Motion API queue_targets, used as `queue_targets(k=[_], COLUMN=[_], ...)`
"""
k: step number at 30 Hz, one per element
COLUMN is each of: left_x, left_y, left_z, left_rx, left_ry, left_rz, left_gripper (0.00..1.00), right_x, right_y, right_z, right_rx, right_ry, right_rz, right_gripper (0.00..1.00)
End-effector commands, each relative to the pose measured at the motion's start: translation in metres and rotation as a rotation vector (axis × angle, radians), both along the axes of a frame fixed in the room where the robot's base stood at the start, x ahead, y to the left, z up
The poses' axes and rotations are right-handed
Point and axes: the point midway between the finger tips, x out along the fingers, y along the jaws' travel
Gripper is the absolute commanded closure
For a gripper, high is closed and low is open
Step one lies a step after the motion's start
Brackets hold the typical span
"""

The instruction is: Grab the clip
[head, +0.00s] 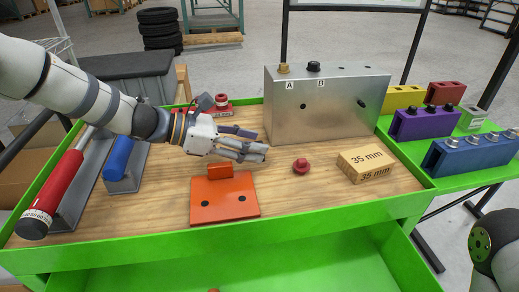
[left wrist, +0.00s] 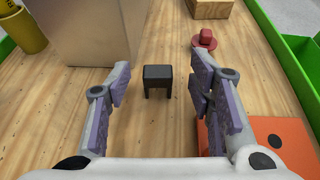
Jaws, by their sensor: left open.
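A small black U-shaped piece, which looks like the clip (left wrist: 158,75), stands on the wooden table top in the left wrist view, its two legs down. It lies between and beyond my left gripper's fingers (left wrist: 172,85), which are spread apart and empty. In the head view my left gripper (head: 256,145) hangs above the table behind the orange plate. I cannot make out the clip there; the gripper seems to hide it. Only part of my right arm shows at the lower right of the head view, with no gripper.
A metal box (head: 325,105) stands behind the gripper. A red knob-like piece (head: 301,166), a 35 mm wooden block (head: 366,165) and an orange plate (head: 224,202) are nearby. A red cylinder (head: 54,190) and blue cylinder (head: 118,158) lie left. Green rims (head: 330,222) edge the table.

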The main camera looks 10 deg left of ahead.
Motion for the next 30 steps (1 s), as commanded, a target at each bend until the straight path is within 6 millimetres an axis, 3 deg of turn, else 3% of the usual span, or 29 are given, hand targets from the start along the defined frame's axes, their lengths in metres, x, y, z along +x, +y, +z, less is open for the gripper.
queue_targets(k=[1,4,11,16,26,30], left_x=[0.004,0.010,0.011,0.011,0.011,0.011], left_y=[-0.007,-0.018,-0.020,-0.020,-0.020,-0.020], left_z=[-0.010,-0.012,-0.011,-0.011,-0.010,0.001], left_rx=[0.002,0.002,0.000,0.000,0.000,0.000], left_ry=[0.006,0.000,-0.001,-0.001,-0.001,-0.004], left_rz=[-0.003,-0.001,0.000,0.000,0.000,0.000], left_gripper=[0.52,0.52,0.52,0.88,0.89,0.89], right_x=[-0.002,-0.003,-0.002,-0.002,-0.002,-0.001], right_y=[0.000,0.000,0.000,0.000,0.000,0.000], right_z=[-0.003,-0.003,-0.003,-0.003,-0.003,-0.001], right_rx=[0.000,-0.001,-0.001,-0.001,0.000,0.000], right_ry=[0.007,0.009,0.008,0.008,0.007,0.003], right_rz=[0.000,0.000,0.000,0.000,0.000,0.000], right_gripper=[0.60,0.60,0.60,0.60,0.60,0.60])
